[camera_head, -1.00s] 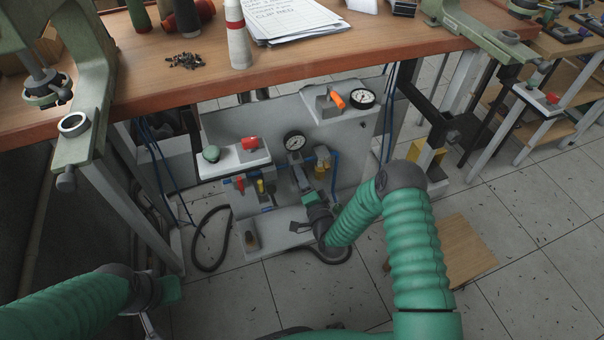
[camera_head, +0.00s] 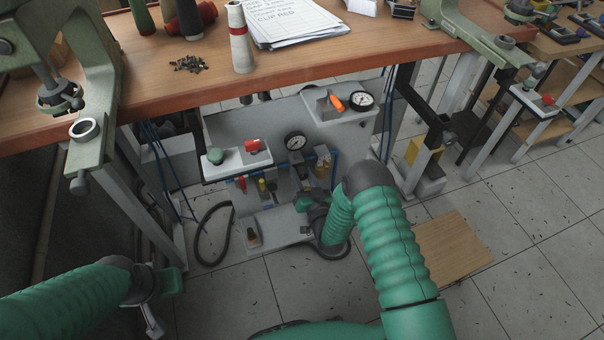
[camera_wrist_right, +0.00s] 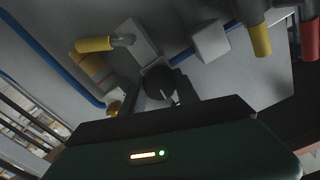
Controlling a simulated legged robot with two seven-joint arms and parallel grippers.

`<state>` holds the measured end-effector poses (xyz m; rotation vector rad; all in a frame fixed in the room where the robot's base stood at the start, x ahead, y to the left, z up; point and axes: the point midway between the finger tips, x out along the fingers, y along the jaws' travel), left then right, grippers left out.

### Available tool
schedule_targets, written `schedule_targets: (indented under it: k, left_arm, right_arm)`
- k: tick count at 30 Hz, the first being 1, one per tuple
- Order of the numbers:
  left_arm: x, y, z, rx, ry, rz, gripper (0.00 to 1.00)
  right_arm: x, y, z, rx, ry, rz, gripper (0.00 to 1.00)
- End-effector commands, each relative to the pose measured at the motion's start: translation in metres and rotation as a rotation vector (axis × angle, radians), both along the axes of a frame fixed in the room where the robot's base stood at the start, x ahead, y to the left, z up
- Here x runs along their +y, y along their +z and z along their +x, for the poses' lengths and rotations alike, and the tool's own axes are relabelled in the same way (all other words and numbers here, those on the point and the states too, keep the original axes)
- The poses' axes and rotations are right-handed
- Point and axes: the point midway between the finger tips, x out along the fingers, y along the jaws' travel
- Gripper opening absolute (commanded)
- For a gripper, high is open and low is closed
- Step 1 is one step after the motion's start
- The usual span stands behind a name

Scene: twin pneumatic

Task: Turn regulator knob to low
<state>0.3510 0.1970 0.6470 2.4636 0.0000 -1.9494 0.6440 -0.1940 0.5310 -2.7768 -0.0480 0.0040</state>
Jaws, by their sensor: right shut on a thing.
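The regulator knob (camera_wrist_right: 158,83) is round and dark with a small pale mark on its face, in the middle of the right wrist view. My right gripper (camera_wrist_right: 160,92) is shut on it, with a dark finger on each side. In the head view my right gripper (camera_head: 306,202) reaches low into the pneumatic panel, below the round pressure gauge (camera_head: 296,142). The knob is hidden there behind the gripper. The gauge's reading is too small to tell.
A red button and green dome sit on a white box (camera_head: 237,160). An orange lever and second gauge (camera_head: 361,100) are at the upper right. Small red and yellow valve handles (camera_head: 262,185) stand close left of the gripper. The wooden bench top (camera_head: 300,65) overhangs the panel.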

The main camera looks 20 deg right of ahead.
Motion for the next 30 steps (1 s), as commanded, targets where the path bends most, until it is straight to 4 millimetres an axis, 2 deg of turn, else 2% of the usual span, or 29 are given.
schedule_targets:
  k: [1, 9, 23, 24, 29, 30]
  left_arm:
    - [0.0, 0.0009, 0.0, 0.0, 0.0, 0.0, 0.0]
    - [0.0, 0.0028, 0.0, 0.0, 0.0, 0.0, 0.0]
    - [0.0, 0.0029, 0.0, 0.0, 0.0, 0.0, 0.0]
    - [0.0, 0.003, 0.0, 0.0, 0.0, 0.0, 0.0]
    - [0.0, 0.0031, 0.0, 0.0, 0.0, 0.0, 0.0]
    - [0.0, 0.0032, 0.0, 0.0, 0.0, 0.0, 0.0]
  right_arm:
    - [0.0028, -0.0068, -0.0035, 0.018, 0.006, -0.021, 0.0]
    - [0.0027, -0.0076, -0.0038, 0.017, 0.006, -0.103, 0.0]
    - [0.0022, -0.0076, -0.0036, 0.015, 0.006, -0.119, 0.0]
    - [0.0022, -0.0076, -0.0036, 0.015, 0.005, -0.119, 0.38]
    - [0.0014, -0.0048, -0.0024, 0.008, 0.003, -0.118, 0.59]
    - [0.0013, -0.0041, -0.0023, 0.007, 0.003, -0.118, 0.59]
